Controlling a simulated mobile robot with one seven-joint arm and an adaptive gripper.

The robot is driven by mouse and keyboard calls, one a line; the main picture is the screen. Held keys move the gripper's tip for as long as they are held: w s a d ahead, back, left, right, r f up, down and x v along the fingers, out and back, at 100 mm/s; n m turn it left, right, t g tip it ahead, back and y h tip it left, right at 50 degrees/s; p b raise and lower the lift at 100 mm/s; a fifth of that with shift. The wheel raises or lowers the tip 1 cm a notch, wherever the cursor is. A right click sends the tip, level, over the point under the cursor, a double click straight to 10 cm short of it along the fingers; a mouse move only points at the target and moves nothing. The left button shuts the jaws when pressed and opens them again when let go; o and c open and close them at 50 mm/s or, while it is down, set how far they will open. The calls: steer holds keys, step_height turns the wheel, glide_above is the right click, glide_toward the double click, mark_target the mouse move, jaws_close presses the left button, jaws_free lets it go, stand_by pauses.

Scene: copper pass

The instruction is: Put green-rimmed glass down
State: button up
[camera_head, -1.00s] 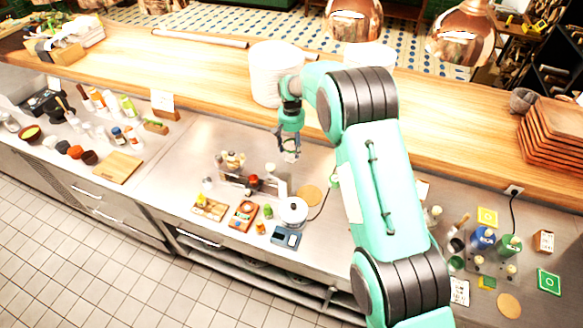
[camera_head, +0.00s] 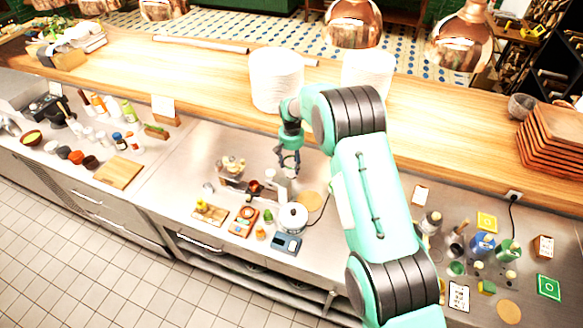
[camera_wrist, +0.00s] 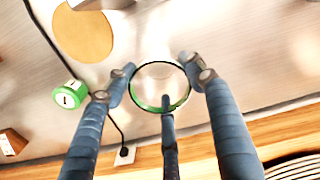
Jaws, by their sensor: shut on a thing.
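The green-rimmed glass (camera_wrist: 160,86) is between the fingers of my gripper (camera_wrist: 162,80) in the wrist view, seen along its axis as a clear round shape with a green ring. The fingers are shut on it from both sides. In the head view, my gripper (camera_head: 289,160) hangs over the steel counter (camera_head: 320,170), behind the small clutter. The glass is too small to make out clearly there, and its gap to the counter cannot be told.
A round tan disc (camera_head: 308,202) lies right of the gripper, near a white pot (camera_head: 292,217). A metal rack (camera_head: 232,172) stands to the left. A tall white plate stack (camera_head: 276,80) stands on the wooden ledge behind.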

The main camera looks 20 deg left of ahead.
steer(key=shift+f, duration=1.35)
steer(key=shift+f, duration=0.15)
steer(key=o, duration=1.3)
steer(key=shift+r, duration=0.2)
steer(key=shift+r+b, duration=0.65)
steer(key=shift+r, duration=5.35)
